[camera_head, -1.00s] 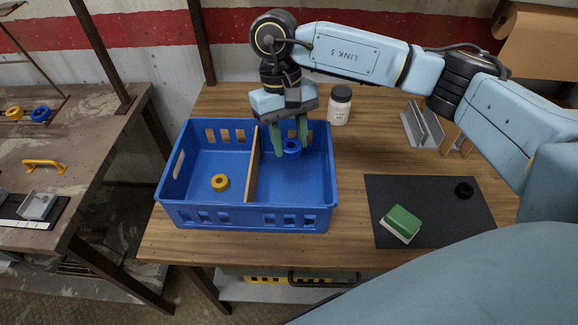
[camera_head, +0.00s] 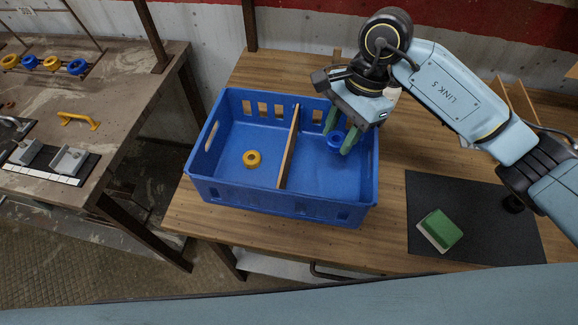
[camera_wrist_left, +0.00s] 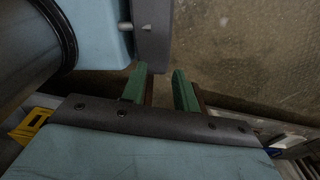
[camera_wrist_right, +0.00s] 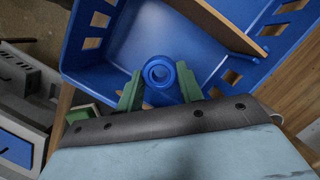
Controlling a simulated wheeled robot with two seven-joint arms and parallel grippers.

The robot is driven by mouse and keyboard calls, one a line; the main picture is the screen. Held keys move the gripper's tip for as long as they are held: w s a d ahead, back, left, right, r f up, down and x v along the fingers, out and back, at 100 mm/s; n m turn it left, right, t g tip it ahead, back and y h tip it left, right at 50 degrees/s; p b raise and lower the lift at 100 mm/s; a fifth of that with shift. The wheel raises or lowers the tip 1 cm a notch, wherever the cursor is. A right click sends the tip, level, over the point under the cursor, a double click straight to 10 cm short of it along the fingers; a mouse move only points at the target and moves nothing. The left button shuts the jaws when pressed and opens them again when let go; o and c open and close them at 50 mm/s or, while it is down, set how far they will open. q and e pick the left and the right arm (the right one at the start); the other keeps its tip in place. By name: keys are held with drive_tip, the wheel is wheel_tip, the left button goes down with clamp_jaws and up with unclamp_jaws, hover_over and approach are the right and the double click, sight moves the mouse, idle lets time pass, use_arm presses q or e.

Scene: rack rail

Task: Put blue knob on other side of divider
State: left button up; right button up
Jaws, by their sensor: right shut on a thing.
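The blue knob (camera_head: 336,139) is a small ring in the right compartment of the blue crate (camera_head: 213,190), right of the wooden divider (camera_head: 287,152). My right gripper (camera_head: 339,134) is shut on the knob; I cannot tell whether the knob touches the crate floor. The right wrist view shows the blue knob (camera_wrist_right: 159,72) between the green fingers (camera_wrist_right: 159,78). A yellow knob (camera_head: 251,158) lies in the left compartment. My left gripper (camera_wrist_left: 158,82) shows only in its own wrist view, fingers apart and empty.
The crate stands on a wooden table (camera_head: 400,250). A black mat (camera_head: 480,210) with a green and white block (camera_head: 439,230) lies to the right. A side bench (camera_head: 125,75) at left holds knobs on a rail and a yellow handle (camera_head: 79,120). The left compartment floor is mostly clear.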

sight(324, 175)
drive_tip(key=shift+s+a+f+m+t, duration=0.15)
drive_tip(key=shift+a+m+t, duration=0.15)
drive_tip(key=shift+m, duration=0.5)
wheel_tip(324, 175, down, 10)
drive_tip(key=shift+f, duration=0.1)
drive_tip(key=o, duration=1.1)
drive_tip(key=shift+c, duration=0.2)
drive_tip(key=v, duration=1.2)
